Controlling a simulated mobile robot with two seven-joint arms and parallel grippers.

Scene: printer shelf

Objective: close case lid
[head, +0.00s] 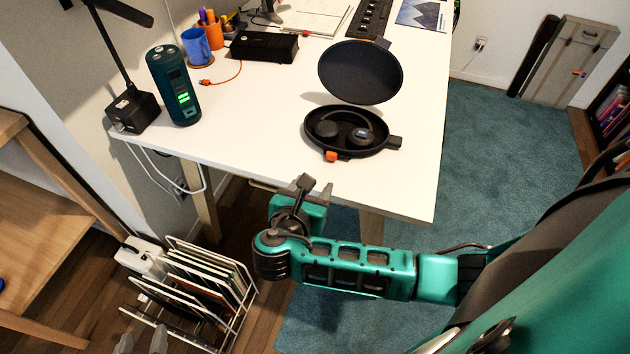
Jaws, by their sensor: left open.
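A black oval headphone case (314,137) lies open on the white desk. Its dark lid (360,72) stands raised behind the base, tilted back. Dark headphones (345,128) rest in the base, and an orange tab (331,155) shows at its front. My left gripper (140,343) shows only as two grey fingertips, apart, at the bottom left edge, far from the case. My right gripper (304,188) is at the end of the green arm, in front of the desk's near edge and below the case in the picture. Its jaw gap is not clear.
On the white desk (410,180) stand a green speaker (173,85), a black box (264,47), a blue mug (196,47) and a lamp base (133,110). A white rack (240,295) stands on the floor. The desk right of the case is clear.

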